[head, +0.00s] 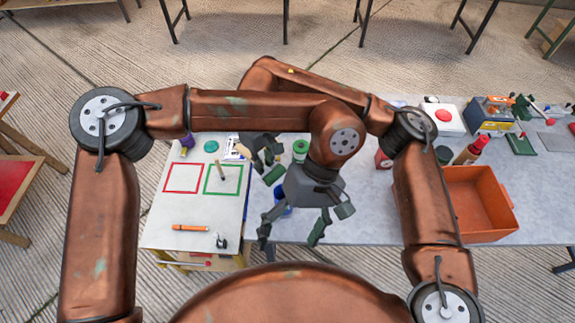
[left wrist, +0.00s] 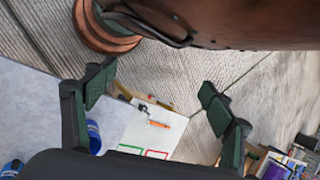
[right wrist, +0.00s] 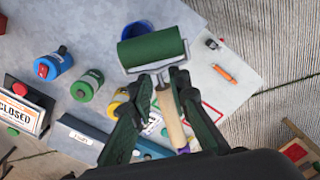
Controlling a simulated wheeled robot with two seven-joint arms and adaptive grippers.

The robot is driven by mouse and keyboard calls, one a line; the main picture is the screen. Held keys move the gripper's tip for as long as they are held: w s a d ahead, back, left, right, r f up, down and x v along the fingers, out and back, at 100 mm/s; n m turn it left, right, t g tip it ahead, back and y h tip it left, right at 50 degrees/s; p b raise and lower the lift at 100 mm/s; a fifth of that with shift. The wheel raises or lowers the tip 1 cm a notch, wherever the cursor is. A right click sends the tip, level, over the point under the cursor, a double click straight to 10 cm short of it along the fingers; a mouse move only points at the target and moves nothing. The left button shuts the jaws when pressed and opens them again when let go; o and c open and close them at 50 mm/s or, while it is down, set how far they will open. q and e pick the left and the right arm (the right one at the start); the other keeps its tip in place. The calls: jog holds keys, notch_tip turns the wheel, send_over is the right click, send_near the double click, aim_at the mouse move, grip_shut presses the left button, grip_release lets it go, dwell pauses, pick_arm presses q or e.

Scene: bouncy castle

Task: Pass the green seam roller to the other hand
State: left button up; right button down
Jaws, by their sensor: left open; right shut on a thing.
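The green seam roller (right wrist: 153,48) has a green drum on a wire frame and a wooden handle. In the right wrist view my right gripper (right wrist: 165,85) is shut on that handle, with the drum out past the fingertips. In the head view the roller's green drum (head: 273,175) shows beside my right gripper (head: 262,152), partly crowded by the arms. My left gripper (head: 291,232) is open and empty, lower and to the right of the roller, apart from it. The left wrist view shows its spread fingers (left wrist: 155,105) with nothing between them; the roller is not seen there.
A white board (head: 190,215) with red and green square outlines lies at the left, with an orange marker (head: 190,227). A blue cup (head: 283,198) and a green-topped can (head: 300,150) stand close to the grippers. An orange bin (head: 485,205) is at the right.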

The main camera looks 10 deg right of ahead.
pick_arm(q)
jog(key=w+d+f+n+t+y, duration=0.15)
jog(key=w+f+t, duration=0.25)
jog(key=w, duration=0.4)
jog(key=n+t, duration=0.4)
jog(key=t, duration=0.2)
send_near(273, 168)
jog(key=x, duration=0.3)
jog(key=shift+y, duration=0.35)
jog(key=x, duration=0.8)
jog(key=shift+d+f, duration=0.1)
jog(key=shift+d, duration=0.1)
jog(key=shift+c, duration=0.6)
jog(key=shift+w+d, duration=0.1)
jog(key=c, duration=1.1)
pick_arm(e)
jog(key=shift+s+a, duration=0.1)
pick_arm(q)
jog(key=shift+c, duration=0.3)
pick_arm(e)
jog(key=c, duration=1.9)
grip_release()
jog(key=shift+o, duration=0.8)
